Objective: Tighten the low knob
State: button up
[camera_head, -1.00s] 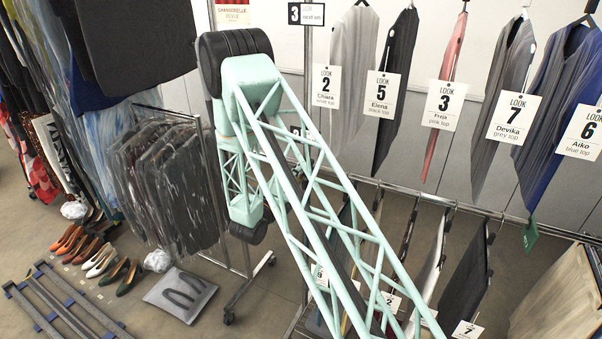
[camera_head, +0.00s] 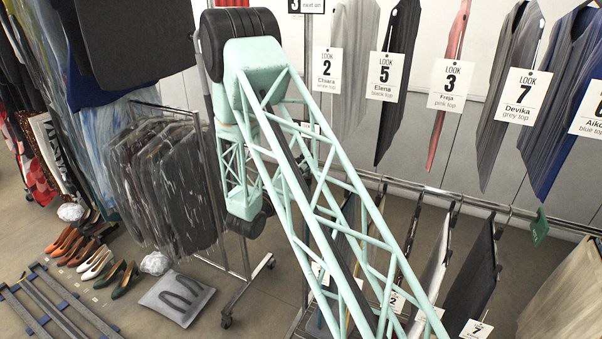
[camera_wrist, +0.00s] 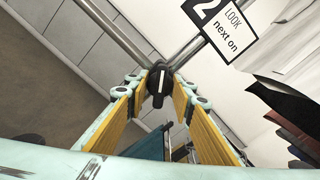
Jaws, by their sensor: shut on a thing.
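A black knob (camera_wrist: 160,81) with a white stripe on its face shows in the wrist view, where metal rack tubes meet. My gripper (camera_wrist: 158,84) is shut on the knob, with its yellow-padded fingers on either side of it. The finger tips are close to the tubes. In the head view, my pale green lattice arm crosses the middle of the picture. The knob and my fingers cannot be made out there.
A "2 LOOK next on" sign (camera_wrist: 222,27) hangs close by on the right tube. Hanging tops with look cards (camera_head: 457,85) fill the right side. A rack of dark garments (camera_head: 165,185) stands left.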

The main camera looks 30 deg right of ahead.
jog(key=m+b, duration=0.6)
jog(key=shift+f, duration=0.1)
jog(key=shift+m+b, duration=0.7)
jog(key=shift+b, duration=0.05)
jog(key=o, duration=0.8)
jog(key=shift+v, duration=6)
jog(key=shift+w+a, duration=0.1)
jog(key=shift+w, duration=0.05)
